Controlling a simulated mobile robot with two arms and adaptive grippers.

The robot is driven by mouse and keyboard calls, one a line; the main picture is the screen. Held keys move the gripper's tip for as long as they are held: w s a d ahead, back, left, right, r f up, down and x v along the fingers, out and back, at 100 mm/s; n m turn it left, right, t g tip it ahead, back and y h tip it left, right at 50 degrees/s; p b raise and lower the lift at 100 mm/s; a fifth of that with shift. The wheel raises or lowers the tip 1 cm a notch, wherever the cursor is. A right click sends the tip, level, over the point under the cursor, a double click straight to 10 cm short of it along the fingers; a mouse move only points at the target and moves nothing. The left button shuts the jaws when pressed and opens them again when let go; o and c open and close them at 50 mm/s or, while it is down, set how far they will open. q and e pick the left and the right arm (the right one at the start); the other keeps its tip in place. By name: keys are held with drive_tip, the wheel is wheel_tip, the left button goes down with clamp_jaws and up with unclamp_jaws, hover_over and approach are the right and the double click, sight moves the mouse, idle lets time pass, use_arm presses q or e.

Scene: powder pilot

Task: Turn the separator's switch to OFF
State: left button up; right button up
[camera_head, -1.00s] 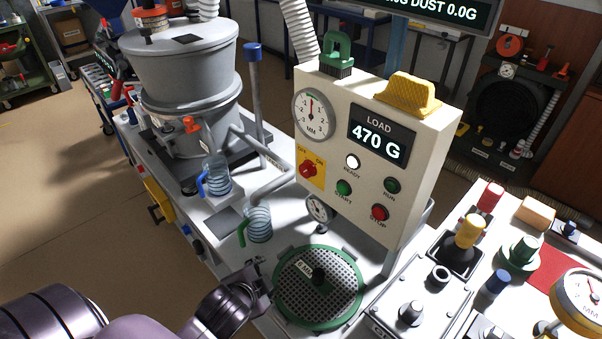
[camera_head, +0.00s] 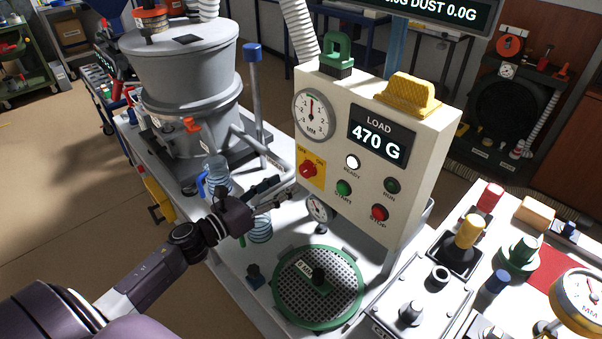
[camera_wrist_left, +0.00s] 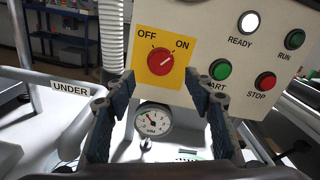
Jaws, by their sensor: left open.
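The separator's switch is a red knob (camera_head: 308,169) on a yellow plate (camera_head: 319,182) at the lower left of the cream control box (camera_head: 340,101). In the left wrist view the knob (camera_wrist_left: 160,61) sits between the OFF and ON labels, its white mark pointing up and right towards ON. My left gripper (camera_head: 281,192) is open and empty, just left of and below the switch in the head view. In the left wrist view its two fingers (camera_wrist_left: 163,88) stand wide apart below the knob, one to each side, not touching it. My right gripper is not in view.
Right of the switch are the green START button (camera_head: 344,188) and red STOP button (camera_head: 380,213). A small gauge (camera_head: 318,209) sits below the box. A grey bent pipe (camera_head: 284,170), a jar (camera_head: 216,172) and a green-rimmed sieve (camera_head: 318,288) are close to my left arm.

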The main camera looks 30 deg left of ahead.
sight(304, 172)
use_arm(q)
drive_tip(key=p+x, duration=0.1)
drive_tip(key=x, duration=0.6)
drive_tip(key=shift+w+d, duration=0.1)
drive_tip(key=shift+w, duration=0.05)
drive_tip(key=c, duration=1.2)
drive_tip(key=shift+o, duration=0.2)
